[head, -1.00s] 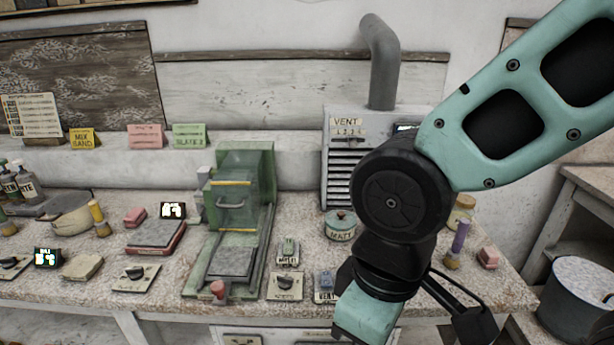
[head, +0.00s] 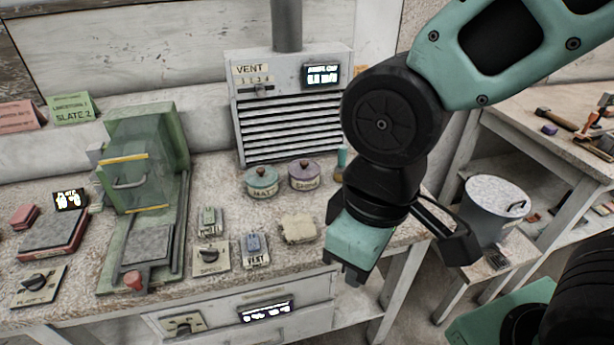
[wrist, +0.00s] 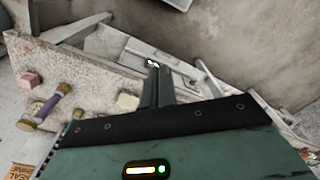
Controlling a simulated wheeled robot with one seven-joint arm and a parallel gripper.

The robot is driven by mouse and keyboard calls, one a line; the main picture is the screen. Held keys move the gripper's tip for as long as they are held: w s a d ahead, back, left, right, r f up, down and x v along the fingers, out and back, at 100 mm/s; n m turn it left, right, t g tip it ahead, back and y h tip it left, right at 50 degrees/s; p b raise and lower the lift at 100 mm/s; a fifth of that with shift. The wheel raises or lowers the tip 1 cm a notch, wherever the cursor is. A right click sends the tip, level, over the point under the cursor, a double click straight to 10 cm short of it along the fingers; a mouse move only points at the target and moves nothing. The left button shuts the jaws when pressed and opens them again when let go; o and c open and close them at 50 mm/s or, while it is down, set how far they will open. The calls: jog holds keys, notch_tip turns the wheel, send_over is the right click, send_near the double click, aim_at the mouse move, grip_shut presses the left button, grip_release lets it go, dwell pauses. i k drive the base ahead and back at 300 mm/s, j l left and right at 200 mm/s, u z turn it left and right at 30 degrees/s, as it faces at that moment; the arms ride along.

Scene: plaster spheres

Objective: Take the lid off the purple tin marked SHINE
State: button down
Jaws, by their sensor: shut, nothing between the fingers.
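The purple tin (head: 304,175) stands on the bench beside a teal tin (head: 262,182) marked MATT. Its lid is on, with a small brown knob on top, and its label is too small to read surely. My gripper (head: 352,280) is in front of the bench's front right edge, to the right of and nearer than the purple tin, and clear of it. In the wrist view my gripper's fingers (wrist: 155,85) are together with nothing between them. I cannot make out the purple tin in the wrist view.
The grey VENT unit (head: 292,105) stands behind the tins. A green sliding press (head: 145,160) is to the left. A bucket (head: 495,210) stands right of the bench.

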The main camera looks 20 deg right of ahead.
aim_at(301, 170)
jog(key=i+j, duration=0.15)
jog(key=i, duration=0.7)
jog(key=l+z, duration=0.05)
